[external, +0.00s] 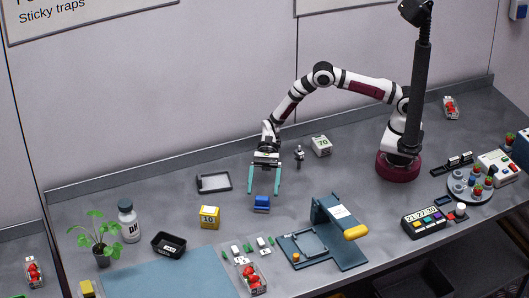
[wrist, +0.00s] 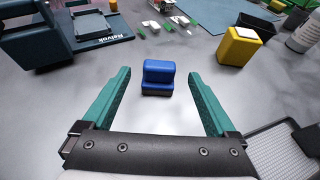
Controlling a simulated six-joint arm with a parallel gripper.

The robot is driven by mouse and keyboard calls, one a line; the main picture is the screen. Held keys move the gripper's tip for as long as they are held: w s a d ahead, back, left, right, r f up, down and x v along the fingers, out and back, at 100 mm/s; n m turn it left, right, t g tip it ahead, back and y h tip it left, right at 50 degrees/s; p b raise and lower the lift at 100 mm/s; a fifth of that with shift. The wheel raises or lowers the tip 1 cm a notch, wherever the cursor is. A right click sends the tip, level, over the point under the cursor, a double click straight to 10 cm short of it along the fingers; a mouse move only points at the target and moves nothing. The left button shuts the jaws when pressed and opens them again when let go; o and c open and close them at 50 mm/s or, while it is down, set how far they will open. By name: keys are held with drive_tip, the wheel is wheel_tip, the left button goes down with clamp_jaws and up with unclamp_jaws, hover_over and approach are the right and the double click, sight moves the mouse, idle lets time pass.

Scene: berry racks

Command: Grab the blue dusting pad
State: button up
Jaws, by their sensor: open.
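The blue dusting pad (external: 262,203) stands on the grey bench near its middle. It is a small blue block with a raised back part and a dark bottom; it also shows in the wrist view (wrist: 158,78). My gripper (external: 264,193) is open, with two teal fingers pointing down toward the pad. In the wrist view my gripper (wrist: 159,77) has one finger on each side of the pad's line, with clear gaps. The pad lies ahead of the palm, around the level of the fingertips in the picture. I see no contact.
A yellow block marked 10 (external: 209,217) stands left of the pad. A blue-grey press-like stand (external: 345,245) is to the right. A grey tray (external: 214,182) lies behind left, and a white block marked 70 (external: 321,146) behind right. Bench around the pad is clear.

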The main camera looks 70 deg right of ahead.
sight(262, 203)
drive_tip(key=x, duration=0.7)
drive_tip(key=shift+d, duration=0.1)
drive_tip(key=c, duration=1.4)
drive_tip(key=shift+c, duration=0.3)
